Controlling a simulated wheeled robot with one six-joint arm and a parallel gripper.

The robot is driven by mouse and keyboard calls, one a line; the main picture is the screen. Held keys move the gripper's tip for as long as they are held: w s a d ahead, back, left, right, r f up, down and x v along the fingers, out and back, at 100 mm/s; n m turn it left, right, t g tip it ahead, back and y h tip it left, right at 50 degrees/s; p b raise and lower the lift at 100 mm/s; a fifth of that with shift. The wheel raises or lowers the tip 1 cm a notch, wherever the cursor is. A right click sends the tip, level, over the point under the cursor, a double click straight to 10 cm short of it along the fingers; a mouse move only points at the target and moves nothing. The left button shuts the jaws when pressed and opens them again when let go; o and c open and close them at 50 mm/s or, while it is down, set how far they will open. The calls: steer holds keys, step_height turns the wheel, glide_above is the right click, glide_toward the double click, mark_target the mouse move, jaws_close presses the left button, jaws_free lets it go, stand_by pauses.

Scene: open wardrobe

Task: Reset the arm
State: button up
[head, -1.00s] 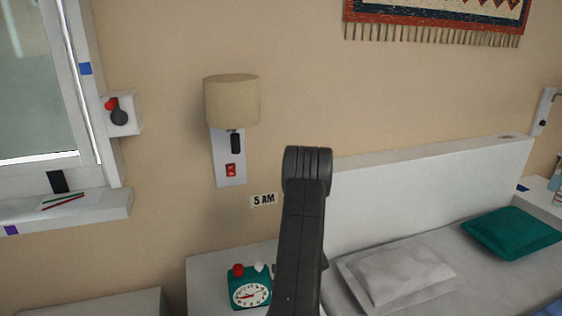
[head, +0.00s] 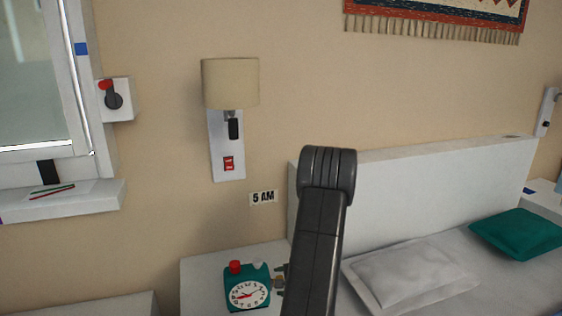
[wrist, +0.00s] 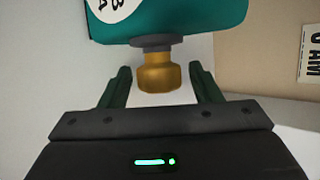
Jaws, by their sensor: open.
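My arm (head: 322,220) rises in front of the bed and hides most of my gripper in the head view. Small parts of my gripper (head: 279,281) show at the right side of a teal alarm clock (head: 247,289). In the wrist view my gripper (wrist: 160,78) is open. Its two dark fingers stand on either side of the clock's brass knob (wrist: 159,78), with a gap on each side. The clock body (wrist: 185,20) is just beyond the fingertips.
The clock stands on a white nightstand (head: 203,275) with a red and a white button on top. A wall lamp (head: 230,84) and a "5 AM" label (head: 263,198) are above it. The bed headboard (head: 420,190) and pillows are right, the window sill (head: 80,205) left.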

steer(key=shift+f+n+t+y+b, duration=0.15)
steer(key=shift+n+t+y+b, duration=0.2)
steer(key=shift+t+b, duration=0.9)
steer(key=shift+f+n+t+y+b, duration=0.15)
steer(key=shift+t+y+b, duration=0.35)
steer(key=shift+b, duration=1.45)
steer(key=shift+r+n+t+b, duration=0.25)
steer(key=shift+n+t+b, duration=0.05)
steer(key=shift+t+b, duration=0.3)
steer(key=shift+r+y, duration=0.1)
steer(key=shift+y, duration=0.15)
